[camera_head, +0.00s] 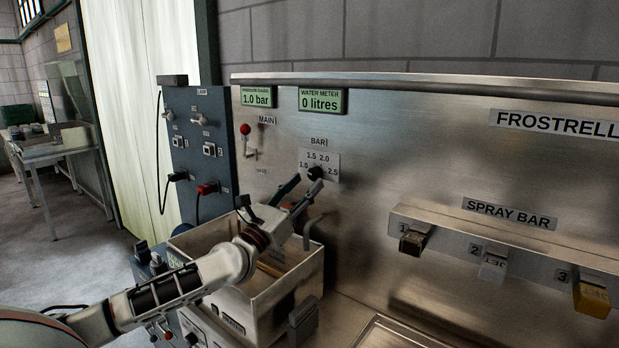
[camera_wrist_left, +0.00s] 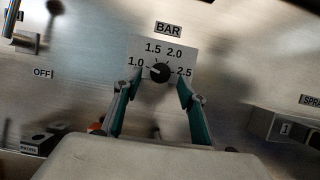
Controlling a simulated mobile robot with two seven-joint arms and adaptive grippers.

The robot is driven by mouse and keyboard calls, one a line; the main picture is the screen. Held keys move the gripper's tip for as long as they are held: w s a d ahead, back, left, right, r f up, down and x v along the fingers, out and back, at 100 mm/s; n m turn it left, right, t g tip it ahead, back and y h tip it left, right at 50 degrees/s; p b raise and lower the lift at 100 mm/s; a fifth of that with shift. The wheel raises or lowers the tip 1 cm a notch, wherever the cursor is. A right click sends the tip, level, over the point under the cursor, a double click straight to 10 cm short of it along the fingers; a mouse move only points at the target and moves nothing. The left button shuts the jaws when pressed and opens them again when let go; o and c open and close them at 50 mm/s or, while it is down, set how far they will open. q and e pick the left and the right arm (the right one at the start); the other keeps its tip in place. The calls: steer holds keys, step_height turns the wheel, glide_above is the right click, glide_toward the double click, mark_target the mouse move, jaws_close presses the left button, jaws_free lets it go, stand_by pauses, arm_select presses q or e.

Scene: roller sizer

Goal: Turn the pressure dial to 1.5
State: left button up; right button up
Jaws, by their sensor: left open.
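The pressure dial (camera_head: 315,173) is a small black knob on a pale plate marked BAR, with 1.0, 1.5, 2.0 and 2.5 around it. In the left wrist view the dial (camera_wrist_left: 160,72) sits between my fingers, its light mark towards 1.0. The pressure gauge display (camera_head: 257,97) reads 1.0 bar. My left gripper (camera_head: 303,190) is open in front of the dial, one finger on each side; it also shows in the left wrist view (camera_wrist_left: 156,88). I cannot tell whether the fingers touch the knob. My right gripper is not in view.
A metal sink (camera_head: 312,280) with a tap lies below the dial. The water meter (camera_head: 322,100) reads 0 litres. A red-knobbed MAIN lever (camera_head: 246,138) is left of the dial. The spray bar ledge (camera_head: 510,248) juts out at right. Steel panel between is clear.

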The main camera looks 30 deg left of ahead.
mark_target(315, 174)
arm_select(q)
steer(key=shift+x, duration=1.2)
steer(key=c, duration=1.1)
